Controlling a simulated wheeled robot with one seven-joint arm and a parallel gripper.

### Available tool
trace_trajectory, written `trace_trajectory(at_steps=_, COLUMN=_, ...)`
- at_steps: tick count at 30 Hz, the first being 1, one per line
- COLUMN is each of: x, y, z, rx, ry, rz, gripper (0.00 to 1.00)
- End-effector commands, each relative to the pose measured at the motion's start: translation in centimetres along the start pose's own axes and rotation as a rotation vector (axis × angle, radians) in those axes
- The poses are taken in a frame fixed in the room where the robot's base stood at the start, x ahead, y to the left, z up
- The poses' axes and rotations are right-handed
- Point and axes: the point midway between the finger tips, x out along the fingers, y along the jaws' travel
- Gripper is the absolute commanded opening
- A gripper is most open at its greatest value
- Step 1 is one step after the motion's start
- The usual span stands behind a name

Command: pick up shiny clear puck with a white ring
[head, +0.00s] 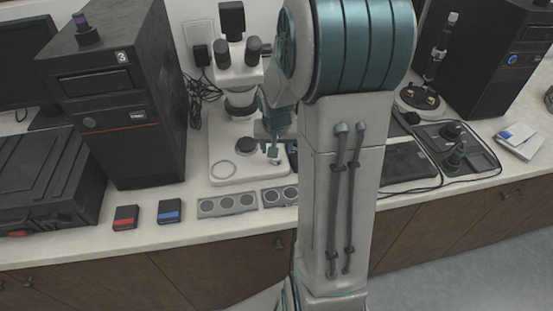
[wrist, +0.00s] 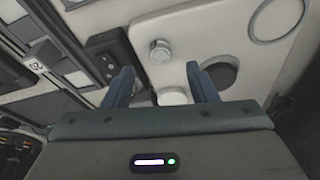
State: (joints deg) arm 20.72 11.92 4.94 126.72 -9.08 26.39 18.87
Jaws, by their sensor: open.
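My gripper (head: 273,150) is low over the right part of the white microscope base (head: 245,174). In the wrist view my gripper (wrist: 160,80) has its two blue fingers apart, with nothing held between them. A small shiny round piece (wrist: 160,50) with a pale rim stands on the white surface just beyond the fingertips. A whitish disc (wrist: 172,96) shows between the fingers, partly hidden by the gripper body. I cannot tell for sure which of these is the clear puck with the white ring.
The microscope (head: 238,60) rises behind my gripper. Two grey holders with round wells, one on the left (head: 226,206) and one on the right (head: 279,196), lie in front. A red-marked box (head: 125,217) and a blue-marked box (head: 169,211) sit left. A black tower (head: 130,110) stands left.

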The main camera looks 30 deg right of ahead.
Motion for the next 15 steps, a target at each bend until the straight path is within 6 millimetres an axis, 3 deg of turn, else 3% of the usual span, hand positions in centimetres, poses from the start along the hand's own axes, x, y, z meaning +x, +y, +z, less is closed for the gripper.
trace_trajectory(at_steps=15, x=5.0, y=0.0, z=0.3, rx=0.001, ry=-0.002, rz=0.000, gripper=0.52)
